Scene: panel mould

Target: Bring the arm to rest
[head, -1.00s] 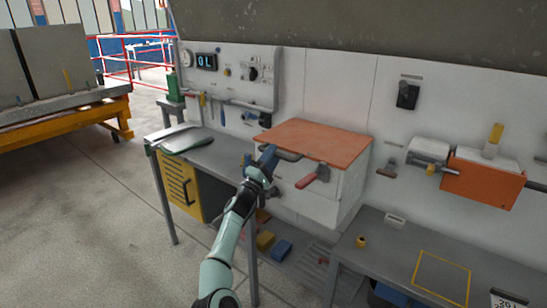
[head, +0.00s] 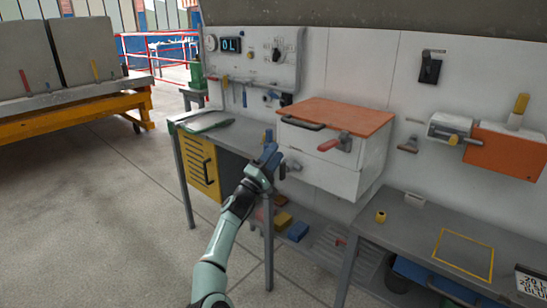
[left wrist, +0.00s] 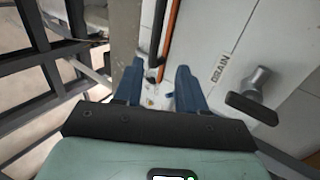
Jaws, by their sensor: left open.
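My left gripper (head: 268,163) is in front of the lower left corner of a white box with an orange top (head: 335,116). It is below and left of the dark bar handle (head: 302,124) on the box's front edge and looks apart from it. The left wrist view shows its two blue fingers (left wrist: 159,78) spread, with nothing between them. My pale green left forearm (head: 222,245) reaches up from the bottom of the head view. The orange top lies flat on the box. My right gripper is not in view.
A red-handled latch (head: 335,142) sticks out from the box front. A grey bench (head: 395,225) stands at right and a yellow cabinet (head: 200,165) at left. A metal knob beside a DRAIN label (left wrist: 222,68) shows in the wrist view. Open floor (head: 85,220) lies at left.

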